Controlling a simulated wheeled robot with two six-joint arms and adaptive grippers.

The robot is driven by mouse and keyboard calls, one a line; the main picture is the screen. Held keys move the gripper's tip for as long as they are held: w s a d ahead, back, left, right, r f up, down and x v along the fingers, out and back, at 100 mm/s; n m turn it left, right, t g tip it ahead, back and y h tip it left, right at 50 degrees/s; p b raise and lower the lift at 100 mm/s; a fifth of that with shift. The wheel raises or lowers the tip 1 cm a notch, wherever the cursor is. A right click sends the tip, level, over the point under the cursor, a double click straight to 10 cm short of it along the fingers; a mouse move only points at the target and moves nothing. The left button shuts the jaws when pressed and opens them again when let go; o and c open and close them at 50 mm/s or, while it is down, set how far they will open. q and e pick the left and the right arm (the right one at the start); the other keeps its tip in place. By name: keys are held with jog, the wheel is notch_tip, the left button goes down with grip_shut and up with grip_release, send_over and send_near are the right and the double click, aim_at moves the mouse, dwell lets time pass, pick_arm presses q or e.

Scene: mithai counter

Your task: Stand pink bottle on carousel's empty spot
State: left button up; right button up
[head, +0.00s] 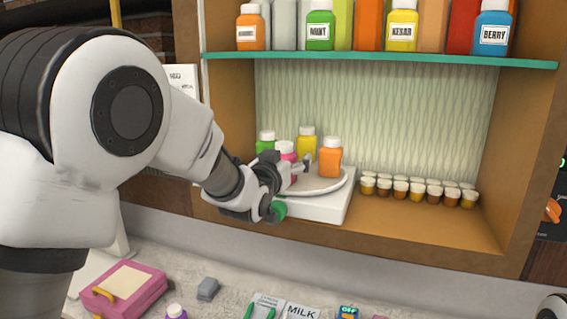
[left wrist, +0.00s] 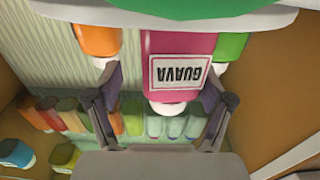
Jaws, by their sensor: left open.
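The pink bottle (head: 287,150) has a white cap and stands on the carousel (head: 318,187), a white round plate on a white base. In the left wrist view, the pink bottle (left wrist: 180,45) appears upside down with a "GUAVA" label. My left gripper (head: 292,168) is open at the bottle, partly hiding it in the head view. In the left wrist view, its fingers (left wrist: 160,82) are on either side of the bottle, with a clear gap at the left finger. Green (head: 266,143), yellow (head: 306,147) and orange (head: 330,158) bottles also stand on the carousel. My right gripper is not in view.
Several small jars (head: 415,192) stand in rows right of the carousel. A teal-edged shelf (head: 380,58) with labelled bottles is above. The cabinet's wooden side wall (head: 228,115) is close on the left. A pink box (head: 125,293) lies on the counter below.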

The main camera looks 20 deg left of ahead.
pick_arm(q)
jog(key=s+b, duration=0.1)
jog(key=s, duration=0.1)
jog(key=s+f+b, duration=0.1)
jog(key=s+b, duration=0.1)
jog(key=shift+s+a+b, duration=0.2)
jog(key=shift+b, duration=0.1)
jog(key=s+r+p, duration=0.1)
jog(key=s, duration=0.6)
jog(key=s+a+f+g, duration=0.1)
jog(key=s+f+g, duration=0.15)
jog(key=f, duration=0.95)
jog(key=s+a+f+g, duration=0.1)
jog(key=s+f+g, duration=0.15)
jog(key=f, duration=0.85)
jog(key=s+a+f+g, duration=0.1)
jog(key=f+g, duration=0.3)
jog(key=f, duration=0.8)
jog(key=s+f+g, duration=0.4)
jog(key=s+f, duration=0.7)
jog(key=s, duration=0.3)
jog(key=s+a+f+n+g+y, duration=0.1)
jog(key=s+f+g, duration=0.4)
jog(key=s+f, duration=0.7)
jog(key=shift+s, duration=1)
